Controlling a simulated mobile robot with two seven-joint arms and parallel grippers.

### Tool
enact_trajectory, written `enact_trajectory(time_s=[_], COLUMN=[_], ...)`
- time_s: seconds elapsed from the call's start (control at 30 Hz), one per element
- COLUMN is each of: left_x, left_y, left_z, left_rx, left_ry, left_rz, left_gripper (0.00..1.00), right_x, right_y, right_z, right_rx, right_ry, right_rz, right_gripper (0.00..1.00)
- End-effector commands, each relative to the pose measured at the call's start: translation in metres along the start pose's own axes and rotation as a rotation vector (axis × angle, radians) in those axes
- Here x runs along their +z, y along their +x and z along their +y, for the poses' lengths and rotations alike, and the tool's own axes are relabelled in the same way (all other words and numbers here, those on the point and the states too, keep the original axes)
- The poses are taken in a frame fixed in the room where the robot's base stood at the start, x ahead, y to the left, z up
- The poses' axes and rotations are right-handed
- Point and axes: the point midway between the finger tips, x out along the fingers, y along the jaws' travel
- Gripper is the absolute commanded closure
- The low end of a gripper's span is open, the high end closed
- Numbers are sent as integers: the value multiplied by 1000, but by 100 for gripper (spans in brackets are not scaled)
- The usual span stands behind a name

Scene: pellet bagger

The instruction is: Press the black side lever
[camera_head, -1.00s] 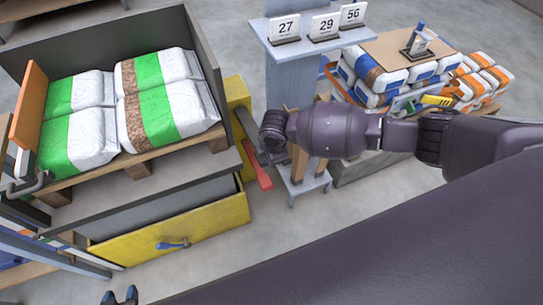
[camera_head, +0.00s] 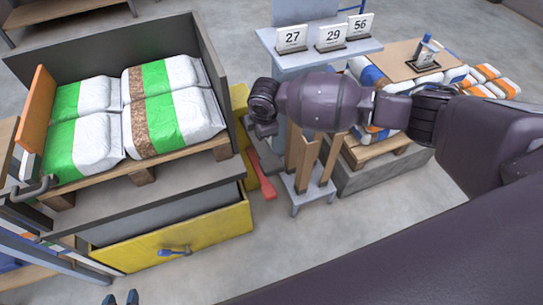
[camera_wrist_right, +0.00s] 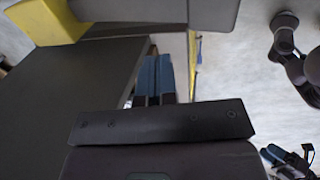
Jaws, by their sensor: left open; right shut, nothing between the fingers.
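A dark bent bar (camera_head: 35,189), lever-like, sits at the left side of the bagger beside the orange panel. A red handle (camera_head: 262,186) juts out at the bagger's right side, by a yellow part. My right arm reaches in from the right, its wrist above the red handle; dark pieces there are hard to tell apart. In the right wrist view my right gripper (camera_wrist_right: 154,80) has its blue fingers together, nothing between them, beside a dark surface (camera_wrist_right: 75,85). My left gripper (camera_head: 120,298) shows only blue fingertips at the bottom edge, apart and empty.
White and green bags (camera_head: 172,122) lie on a pallet inside the bagger. A yellow drawer (camera_head: 215,228) with a blue handle (camera_head: 174,251) is below. A stand with number cards (camera_head: 330,38) and a loaded pallet are behind my right arm. Grey floor is clear in front.

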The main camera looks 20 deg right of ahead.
Motion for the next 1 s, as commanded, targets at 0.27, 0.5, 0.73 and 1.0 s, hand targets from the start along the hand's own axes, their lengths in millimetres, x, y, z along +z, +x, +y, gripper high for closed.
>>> enact_trajectory(time_s=[0.27,0.5,0.73,1.0], left_x=[4,0,0,-2], left_y=[0,-2,-1,2], left_z=[0,-1,-1,-1], left_rx=[0,1,1,3], left_ry=[1,5,7,7], left_rz=[-8,0,0,4], left_gripper=[57,57,57,57], right_x=[7,14,15,15], right_y=[-46,-52,-53,-50], right_z=[31,9,6,4], right_rx=[-238,-422,-439,-439], right_ry=[34,11,-10,-10], right_rz=[-9,0,-4,-4], right_gripper=[100,100,100,100])
